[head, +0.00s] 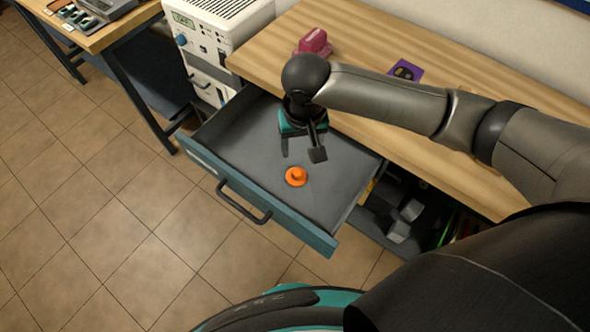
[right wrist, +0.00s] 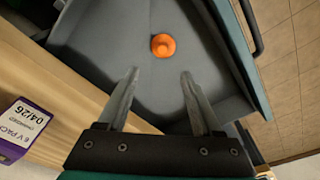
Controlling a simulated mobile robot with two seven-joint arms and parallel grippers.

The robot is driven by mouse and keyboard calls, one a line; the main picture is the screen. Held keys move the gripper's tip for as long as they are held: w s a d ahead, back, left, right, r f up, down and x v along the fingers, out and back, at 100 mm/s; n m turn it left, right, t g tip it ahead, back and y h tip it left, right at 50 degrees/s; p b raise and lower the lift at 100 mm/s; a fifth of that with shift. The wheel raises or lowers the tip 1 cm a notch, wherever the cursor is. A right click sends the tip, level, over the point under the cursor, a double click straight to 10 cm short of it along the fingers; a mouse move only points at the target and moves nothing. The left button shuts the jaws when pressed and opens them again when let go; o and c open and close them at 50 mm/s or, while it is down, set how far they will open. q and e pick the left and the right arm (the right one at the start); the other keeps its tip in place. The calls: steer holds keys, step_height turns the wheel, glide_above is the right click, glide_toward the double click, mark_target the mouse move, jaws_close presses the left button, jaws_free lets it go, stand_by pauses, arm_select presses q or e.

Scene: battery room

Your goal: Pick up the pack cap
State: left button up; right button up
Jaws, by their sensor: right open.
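The orange pack cap (head: 295,177) lies on the floor of the open grey drawer (head: 236,150), close to its front panel. It is round with a small raised knob. In the right wrist view the cap (right wrist: 163,45) shows whole, just beyond the fingertips and between their lines. My right gripper (head: 302,155) is over the drawer, behind the cap in the head view, pointing down. Its jaws (right wrist: 160,75) are open and empty, apart from the cap. My left gripper is not in view.
The wooden workbench (head: 281,43) stands behind the drawer, bearing a pink-red object (head: 314,43) and a purple pack (head: 405,71). The drawer's walls surround the cap. A white instrument (head: 215,35) stands at the left. The tiled floor in front is clear.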

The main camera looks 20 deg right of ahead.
steer(key=b, duration=0.2)
glide_above(297, 172)
steer(key=s, duration=0.1)
step_height(297, 172, down, 7)
steer(key=shift+s+d+f, duration=0.1)
steer(key=f+b, duration=0.1)
steer(key=f, duration=0.2)
steer(key=w+f+b, duration=0.1)
steer(key=f, duration=0.1)
steer(key=shift+a+f+b, duration=0.15)
steer(key=shift+a+b, duration=0.05)
steer(key=shift+b, duration=0.1)
steer(key=shift+f, duration=0.45)
jaws_close()
